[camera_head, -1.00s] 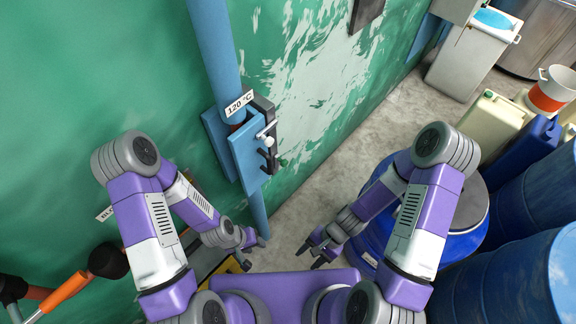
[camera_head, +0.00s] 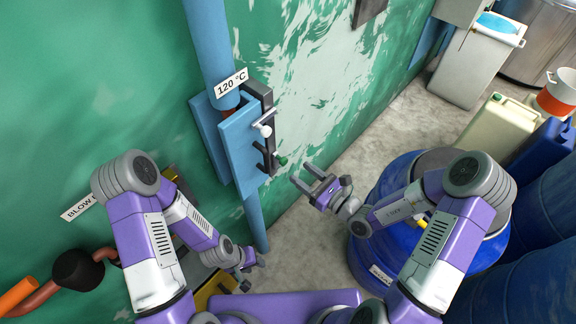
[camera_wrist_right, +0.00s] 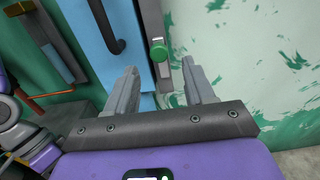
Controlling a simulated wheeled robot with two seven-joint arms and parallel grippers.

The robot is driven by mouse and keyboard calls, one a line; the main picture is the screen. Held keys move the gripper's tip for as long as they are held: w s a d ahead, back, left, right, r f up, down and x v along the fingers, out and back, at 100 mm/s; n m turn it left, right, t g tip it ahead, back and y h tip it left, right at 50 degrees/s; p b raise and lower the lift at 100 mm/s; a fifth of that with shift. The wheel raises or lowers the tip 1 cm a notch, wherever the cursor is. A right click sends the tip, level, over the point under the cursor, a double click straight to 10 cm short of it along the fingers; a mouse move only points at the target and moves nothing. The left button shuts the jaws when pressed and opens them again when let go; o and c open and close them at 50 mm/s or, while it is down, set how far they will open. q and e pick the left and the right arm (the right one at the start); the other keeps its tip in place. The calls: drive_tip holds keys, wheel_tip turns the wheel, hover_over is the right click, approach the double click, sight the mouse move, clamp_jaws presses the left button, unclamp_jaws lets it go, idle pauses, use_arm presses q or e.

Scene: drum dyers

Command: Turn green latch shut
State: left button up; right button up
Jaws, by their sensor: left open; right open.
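The green latch (camera_head: 281,160) is a small round green knob low on the dark bracket at the right edge of the blue wall unit (camera_head: 240,150). In the right wrist view the green latch (camera_wrist_right: 159,50) sits just beyond and between my fingertips, with a gap before it. My right gripper (camera_head: 307,178) is open and empty, just right of and below the latch. Its two fingers (camera_wrist_right: 158,85) point up towards the unit. My left gripper (camera_head: 252,272) is open, low beside the wall and well below the unit.
A blue pipe (camera_head: 210,45) runs through the unit, with a 120 °C label (camera_head: 231,83). A white-knobbed lever (camera_head: 265,130) is above the latch. A dark handle (camera_wrist_right: 117,46) is left of it. A blue drum (camera_head: 385,190) stands at the right. Floor between is clear.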

sight(286, 162)
drive_tip(key=x, duration=0.6)
drive_tip(key=shift+w+a+b, duration=0.1)
drive_tip(key=shift+a+b, duration=0.15)
drive_tip(key=shift+b, duration=0.15)
clamp_jaws()
